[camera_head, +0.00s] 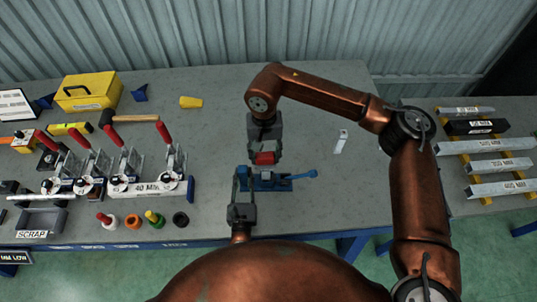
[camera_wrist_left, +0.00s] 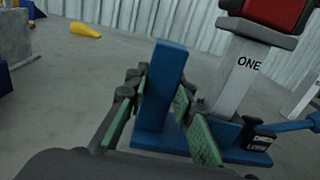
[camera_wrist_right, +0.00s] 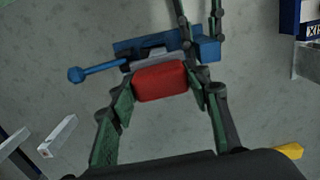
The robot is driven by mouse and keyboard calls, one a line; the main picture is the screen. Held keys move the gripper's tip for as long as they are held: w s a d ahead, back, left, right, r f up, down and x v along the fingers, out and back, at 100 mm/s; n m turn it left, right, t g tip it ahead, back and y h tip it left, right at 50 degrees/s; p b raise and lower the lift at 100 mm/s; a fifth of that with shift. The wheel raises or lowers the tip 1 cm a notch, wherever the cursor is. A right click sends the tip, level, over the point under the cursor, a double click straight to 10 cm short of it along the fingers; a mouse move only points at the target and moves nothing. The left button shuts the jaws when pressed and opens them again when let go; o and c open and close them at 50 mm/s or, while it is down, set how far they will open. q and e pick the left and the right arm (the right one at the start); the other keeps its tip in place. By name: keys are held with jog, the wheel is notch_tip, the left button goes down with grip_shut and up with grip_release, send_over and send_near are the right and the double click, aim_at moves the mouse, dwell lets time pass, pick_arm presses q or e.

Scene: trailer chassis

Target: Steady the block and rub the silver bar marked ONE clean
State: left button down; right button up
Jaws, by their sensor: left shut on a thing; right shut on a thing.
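The silver bar marked ONE (camera_wrist_left: 240,75) stands upright in the blue block (camera_head: 280,185). In the left wrist view the block has a tall blue post (camera_wrist_left: 160,85), with the fingers of my left gripper (camera_head: 240,175) shut on it from both sides. My right gripper (camera_head: 264,150) is above the block, shut on a red pad (camera_wrist_right: 160,82) with a grey underside. In the left wrist view the pad (camera_wrist_left: 275,12) sits at the top end of the bar. The bar's top end is hidden under it.
Red-handled clamps (camera_head: 120,170) and a scrap tray (camera_head: 42,222) are at the left. A yellow toolbox (camera_head: 86,92) stands behind them. Silver bars (camera_head: 485,146) rest on a yellow rack at the right. The bench around the block is clear.

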jog(key=shift+a, duration=0.85)
jog(key=shift+a+r, duration=0.1)
jog(key=shift+r, duration=4)
jog(key=shift+f, duration=0.15)
